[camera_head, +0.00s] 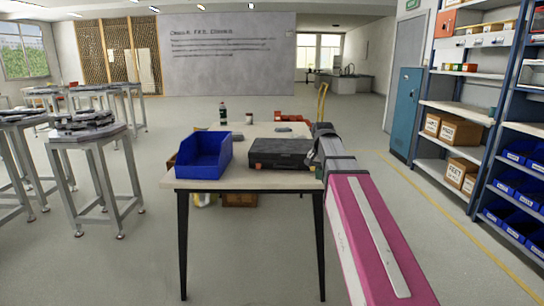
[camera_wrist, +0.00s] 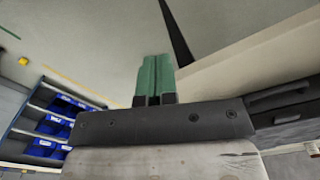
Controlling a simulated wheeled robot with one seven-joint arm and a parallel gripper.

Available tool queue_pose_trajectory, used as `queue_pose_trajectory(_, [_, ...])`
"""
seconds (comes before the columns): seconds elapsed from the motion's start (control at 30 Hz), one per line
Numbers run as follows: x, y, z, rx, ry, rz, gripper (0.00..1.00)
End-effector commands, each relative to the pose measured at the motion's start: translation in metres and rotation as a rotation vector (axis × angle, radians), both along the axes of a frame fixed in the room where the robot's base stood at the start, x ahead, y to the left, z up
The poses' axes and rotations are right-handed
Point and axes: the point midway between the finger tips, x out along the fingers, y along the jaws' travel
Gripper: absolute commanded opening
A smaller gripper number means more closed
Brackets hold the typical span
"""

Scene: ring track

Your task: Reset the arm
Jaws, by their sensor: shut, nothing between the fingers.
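My gripper (camera_wrist: 154,72) shows in the wrist view as two green fingers pressed together, with nothing between them. It hangs beside the edge of the table (camera_wrist: 235,60). In the head view my pink arm reaches forward from the lower right to the right side of the table (camera_head: 240,185).
On the table are a blue bin (camera_head: 203,155), a dark case (camera_head: 281,153) and a dark bottle (camera_head: 223,114). Shelves (camera_head: 470,110) with boxes and blue bins stand at the right. Floor between table and shelves is clear.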

Motion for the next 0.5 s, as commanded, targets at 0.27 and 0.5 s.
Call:
queue_pose_trajectory(0.27, [-0.028,-0.001,-0.078,0.000,0.003,0.089,0.00])
queue_pose_trajectory(0.5, [-0.064,-0.002,-0.158,0.000,0.003,0.195,0.00])
